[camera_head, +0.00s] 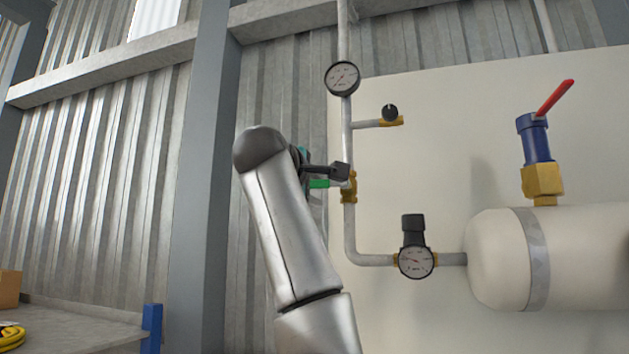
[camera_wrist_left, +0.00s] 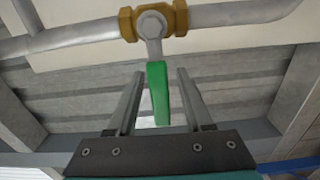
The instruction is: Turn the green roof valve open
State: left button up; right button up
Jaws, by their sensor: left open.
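The green roof valve has a green lever handle (camera_head: 319,184) on a brass body (camera_head: 349,187) in the vertical pipe. In the head view the lever points left from the body, across the pipe. My left gripper (camera_head: 338,172) is at the lever, partly hiding it. In the left wrist view the green lever (camera_wrist_left: 158,92) lies between the two open fingers of my left gripper (camera_wrist_left: 157,80), with a gap on each side. The brass body (camera_wrist_left: 152,20) is beyond the fingertips. My right gripper is in neither view.
A gauge (camera_head: 342,78) and a small black-knob valve (camera_head: 390,113) sit above on the piping. A regulator with a gauge (camera_head: 415,260) leads to the white tank (camera_head: 590,255). A red-handled valve (camera_head: 540,140) stands on the tank. A grey post (camera_head: 205,180) rises left of my arm.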

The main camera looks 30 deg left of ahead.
pick_arm(q)
jog(key=shift+w, duration=0.1)
jog(key=shift+c, duration=0.3)
grip_shut()
dwell(1.1)
